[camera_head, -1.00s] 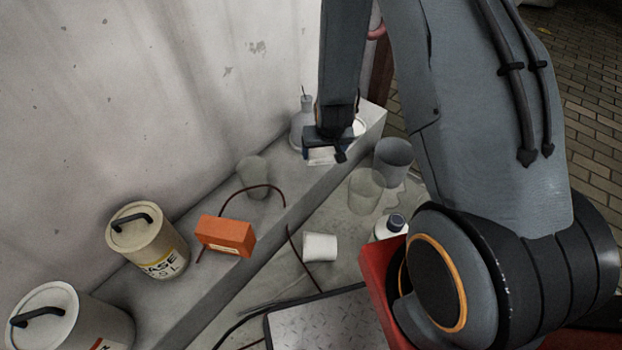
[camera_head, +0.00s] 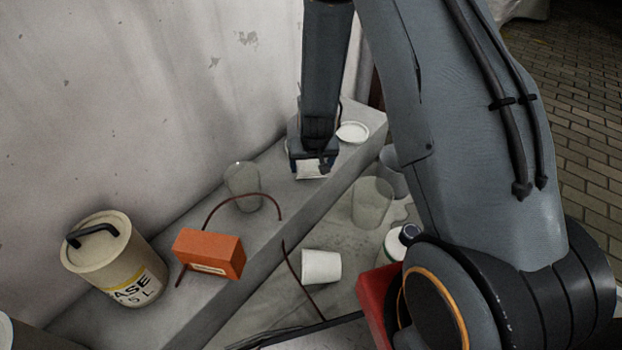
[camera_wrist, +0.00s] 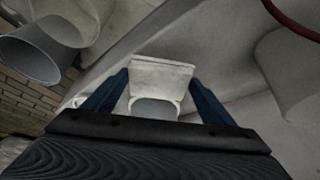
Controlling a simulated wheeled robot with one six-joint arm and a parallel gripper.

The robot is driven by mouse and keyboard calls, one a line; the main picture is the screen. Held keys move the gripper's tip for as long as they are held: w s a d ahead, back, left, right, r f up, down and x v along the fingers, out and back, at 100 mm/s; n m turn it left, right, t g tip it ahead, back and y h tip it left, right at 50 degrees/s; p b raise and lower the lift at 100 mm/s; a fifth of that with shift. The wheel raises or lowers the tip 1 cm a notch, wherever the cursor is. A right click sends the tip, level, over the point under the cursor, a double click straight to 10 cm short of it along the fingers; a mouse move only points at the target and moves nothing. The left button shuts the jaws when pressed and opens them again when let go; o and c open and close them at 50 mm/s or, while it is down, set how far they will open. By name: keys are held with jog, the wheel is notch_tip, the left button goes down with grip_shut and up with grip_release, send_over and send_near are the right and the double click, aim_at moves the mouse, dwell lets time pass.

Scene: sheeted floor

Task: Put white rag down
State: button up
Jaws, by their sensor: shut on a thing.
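The white rag (camera_head: 311,170) shows as a small pale patch under my gripper (camera_head: 309,165) in the head view. In the wrist view the rag (camera_wrist: 162,76) is a pale, flat-faced piece between the two blue fingers of my gripper (camera_wrist: 160,92). My gripper is shut on it, over the grey ledge (camera_head: 262,215) beside the wall. My wrist hides part of the rag in the head view. I cannot tell whether the rag touches the ledge.
A white dish (camera_head: 352,132) lies behind the gripper on the ledge. A clear cup (camera_head: 243,188), an orange box (camera_head: 208,253) and a beige can (camera_head: 114,259) stand nearer. Below the ledge are a white cup (camera_head: 321,267) and a clear tumbler (camera_head: 372,202).

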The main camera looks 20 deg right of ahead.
aim_at(312, 174)
jog(key=shift+f+b, duration=0.9)
jog(key=shift+f, duration=1.3)
jog(key=o, duration=1)
jog(key=shift+f, duration=0.1)
